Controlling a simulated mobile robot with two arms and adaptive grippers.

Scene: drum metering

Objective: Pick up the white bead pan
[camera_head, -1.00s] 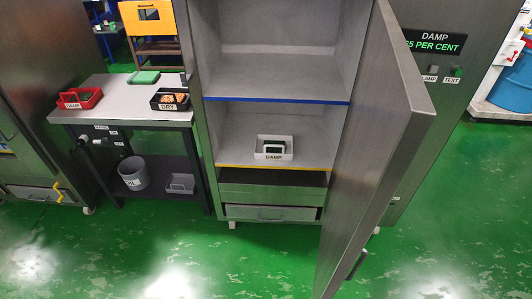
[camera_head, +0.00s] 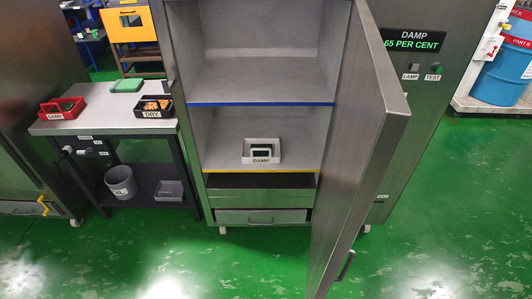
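A white pan labelled DAMP (camera_head: 261,151) sits on the lower, yellow-edged shelf of the open steel cabinet. It has low walls, and a small dark item with a pale frame is in it. What that item is, and whether beads lie around it, is too small to tell. Neither of my grippers shows in the head view.
The cabinet door (camera_head: 365,150) stands open to the right of the shelves. On the left, a bench (camera_head: 100,123) holds a red DAMP tray (camera_head: 62,108), a black DRY tray (camera_head: 152,107) and a green item (camera_head: 127,86). Green floor in front is clear.

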